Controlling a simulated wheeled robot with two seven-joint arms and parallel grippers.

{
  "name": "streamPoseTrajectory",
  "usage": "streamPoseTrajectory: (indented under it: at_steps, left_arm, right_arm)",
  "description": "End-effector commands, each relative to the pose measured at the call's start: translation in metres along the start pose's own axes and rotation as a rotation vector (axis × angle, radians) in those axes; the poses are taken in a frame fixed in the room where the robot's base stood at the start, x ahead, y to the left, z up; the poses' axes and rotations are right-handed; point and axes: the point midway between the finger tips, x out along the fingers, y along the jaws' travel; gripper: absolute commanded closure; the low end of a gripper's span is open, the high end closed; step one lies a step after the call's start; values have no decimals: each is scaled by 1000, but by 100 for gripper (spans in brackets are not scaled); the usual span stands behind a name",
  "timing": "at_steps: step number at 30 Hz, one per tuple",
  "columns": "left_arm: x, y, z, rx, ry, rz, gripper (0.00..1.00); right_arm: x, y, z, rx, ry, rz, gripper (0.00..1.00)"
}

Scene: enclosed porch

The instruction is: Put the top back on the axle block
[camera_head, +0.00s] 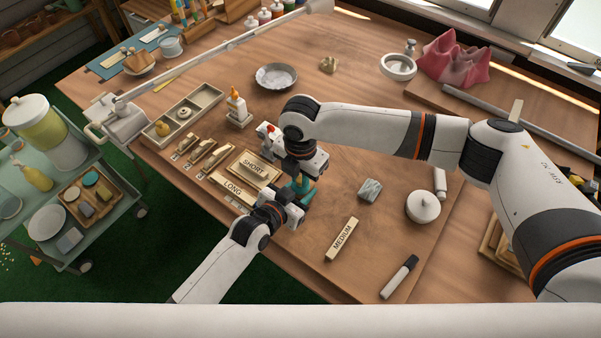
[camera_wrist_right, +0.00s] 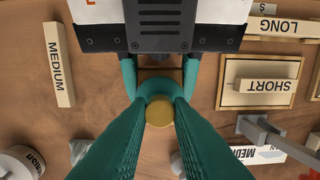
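In the right wrist view, my right gripper (camera_wrist_right: 159,98) is shut on a round brass-coloured piece, which appears to be the top (camera_wrist_right: 159,112). Beyond it, my left gripper (camera_wrist_right: 160,78) has its teal fingers on either side of a brown block, apparently the axle block (camera_wrist_right: 160,72), and looks shut on it. Most of the block is hidden. The top overlaps the block in this view; I cannot tell whether they touch. In the head view, my right gripper (camera_head: 303,186) points down close above my left gripper (camera_head: 293,204), and their fingers hide both parts.
Label blocks SHORT (camera_head: 254,168), LONG (camera_head: 233,189) and MEDIUM (camera_head: 342,239) lie around the grippers. A grey stone-like block (camera_head: 369,190), a white lidded pot (camera_head: 423,207) and a marker (camera_head: 399,277) lie to the right. A divided tray (camera_head: 204,101) stands at left.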

Motion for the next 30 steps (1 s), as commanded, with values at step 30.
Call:
streamPoseTrajectory:
  at_steps: [30]
  left_arm:
    - [0,0,0,0,0,0,100]
  right_arm:
    - [0,0,0,1286,0,-1,100]
